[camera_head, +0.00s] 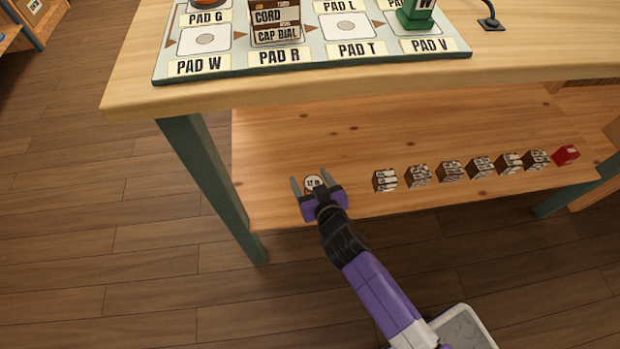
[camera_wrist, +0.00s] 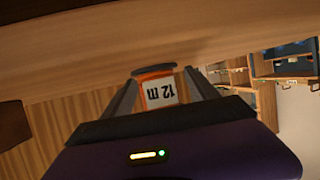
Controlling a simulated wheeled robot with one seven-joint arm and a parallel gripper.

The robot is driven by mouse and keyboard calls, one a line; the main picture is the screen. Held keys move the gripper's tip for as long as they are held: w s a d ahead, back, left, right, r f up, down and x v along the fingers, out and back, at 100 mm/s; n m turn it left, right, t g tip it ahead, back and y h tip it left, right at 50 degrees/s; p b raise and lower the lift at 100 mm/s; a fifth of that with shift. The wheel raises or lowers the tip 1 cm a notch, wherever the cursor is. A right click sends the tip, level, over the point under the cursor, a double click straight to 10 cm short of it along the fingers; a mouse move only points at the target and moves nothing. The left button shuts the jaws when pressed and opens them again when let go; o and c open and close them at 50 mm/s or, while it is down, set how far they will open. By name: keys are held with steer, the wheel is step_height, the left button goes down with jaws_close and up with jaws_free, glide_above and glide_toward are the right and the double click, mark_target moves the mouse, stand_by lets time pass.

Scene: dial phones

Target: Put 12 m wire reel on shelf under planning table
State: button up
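The 12 m wire reel (camera_head: 314,182), with a white label and orange body, is at the left part of the shelf (camera_head: 270,150) under the planning table (camera_head: 130,85). My gripper (camera_head: 311,183) is over the shelf's front edge area, its two fingers spread on either side of the reel. In the wrist view the reel (camera_wrist: 158,90) shows its "12 m" label between the fingers (camera_wrist: 160,88), with a small gap visible beside it. The reel appears to rest on the shelf, but its underside is hidden.
Several small labelled dark blocks (camera_head: 450,171) stand in a row to the right on the shelf, ending with a red block (camera_head: 565,155). A green table leg (camera_head: 210,185) is left of my gripper. The tabletop holds a pad board (camera_head: 300,62). Shelf space behind the reel is clear.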

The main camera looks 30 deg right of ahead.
steer(key=shift+r, duration=0.15)
steer(key=shift+s+r+p, duration=0.15)
steer(key=shift+p, duration=0.15)
steer(key=p+v, duration=0.3)
steer(key=v, duration=0.8)
steer(key=shift+s, duration=0.3)
steer(key=s+a+r+y, duration=0.1)
steer(key=s+r, duration=0.2)
steer(key=s, duration=0.4)
steer(key=s+r, duration=0.3)
steer(key=s, duration=0.5)
steer(key=s+d+r+n+t, duration=0.1)
steer(key=s+d+r, duration=0.1)
steer(key=s+r, duration=0.8)
step_height(320, 180, up, 4)
steer(key=shift+d+r+y, duration=0.15)
steer(key=shift+y, duration=0.15)
